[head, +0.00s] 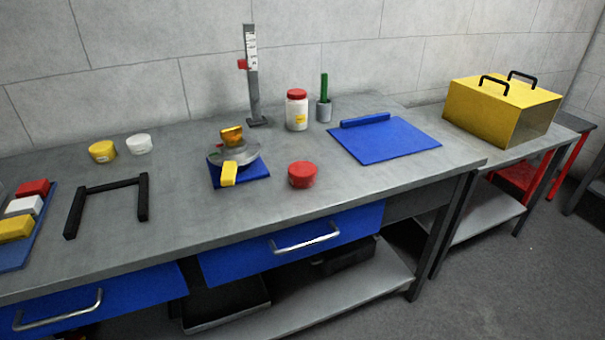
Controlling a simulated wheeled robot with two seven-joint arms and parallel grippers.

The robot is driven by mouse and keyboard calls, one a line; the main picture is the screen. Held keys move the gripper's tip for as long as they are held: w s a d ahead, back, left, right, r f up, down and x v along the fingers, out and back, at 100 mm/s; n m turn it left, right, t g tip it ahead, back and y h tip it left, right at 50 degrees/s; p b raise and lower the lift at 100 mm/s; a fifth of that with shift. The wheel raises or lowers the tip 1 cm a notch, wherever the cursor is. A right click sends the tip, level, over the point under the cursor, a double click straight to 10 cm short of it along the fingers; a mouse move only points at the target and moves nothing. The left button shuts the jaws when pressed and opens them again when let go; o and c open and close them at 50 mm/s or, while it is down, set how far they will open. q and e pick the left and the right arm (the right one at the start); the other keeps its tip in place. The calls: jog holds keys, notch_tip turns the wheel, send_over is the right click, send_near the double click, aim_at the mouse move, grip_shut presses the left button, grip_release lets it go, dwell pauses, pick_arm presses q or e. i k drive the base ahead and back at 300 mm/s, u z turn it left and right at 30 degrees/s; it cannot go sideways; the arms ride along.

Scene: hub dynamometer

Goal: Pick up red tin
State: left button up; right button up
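The red tin (302,175) is a short round tin with a red lid. Neither of my grippers is in the head view.
Behind stand a white jar with red lid (297,110) and a tall gauge stand (252,80). A blue board (385,140) lies right. Bench around the tin's front and right is clear.

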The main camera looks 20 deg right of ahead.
aim_at(301, 174)
jog(key=k, duration=0.5)
jog(key=z, duration=0.95)
jog(key=i, duration=0.85)
jog(key=u, duration=0.1)
